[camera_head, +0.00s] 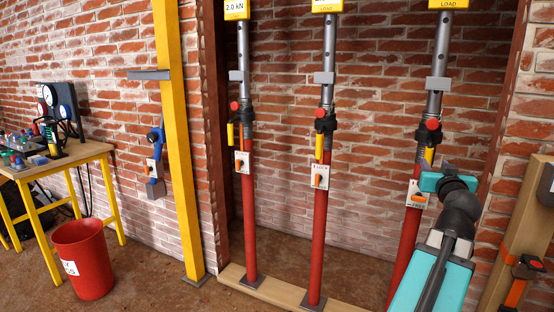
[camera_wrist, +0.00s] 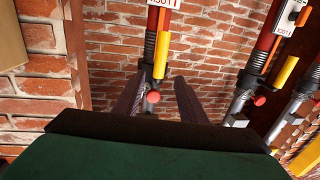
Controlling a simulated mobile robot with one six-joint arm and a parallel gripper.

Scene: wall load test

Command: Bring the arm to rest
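My arm (camera_head: 440,255), teal and dark grey, rises from the lower right in the head view, in front of the right red prop (camera_head: 405,245). In the wrist view my gripper (camera_wrist: 158,90) shows two dark fingers set apart, with nothing held between them. A red knob (camera_wrist: 153,97) on a prop shows between the fingers, and I cannot tell how far beyond them it is. The wrist view appears upside down, as the prop labels are inverted. The fingers cannot be made out clearly in the head view.
The left prop (camera_head: 247,205) and the middle prop (camera_head: 319,225) stand on a wooden sill (camera_head: 285,293) before a brick wall. A yellow post (camera_head: 178,140), a red bin (camera_head: 85,262) and a workbench (camera_head: 60,160) stand left. A wooden post (camera_head: 522,235) stands at right.

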